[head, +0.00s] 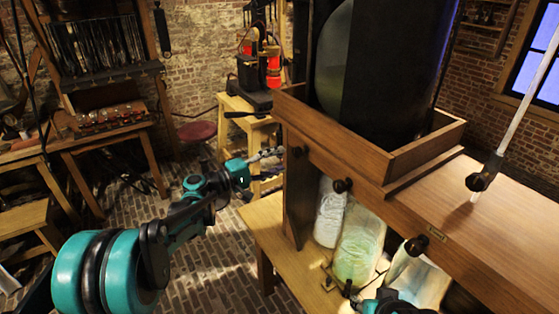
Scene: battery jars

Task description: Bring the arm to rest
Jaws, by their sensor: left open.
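My left arm (185,212), teal and black, comes in from the lower left and reaches up toward the middle. Its gripper (268,154) is open, with nothing seen between the fingers. It shows in front of the left side of the wooden cabinet; I cannot tell the gap between them. A teal and black part of my right arm (393,304) shows at the bottom edge, in front of the cabinet's lower shelf. Most of that arm is cut off, and its jaws cannot be made out.
The wooden cabinet (375,180) fills the right, with a tray rim (320,125) around a dark tall device. Glass jars (358,245) stand beneath it. A wooden stool (245,105) bears a black apparatus. A workbench (75,140) stands at left. Brick floor (225,265) is open between.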

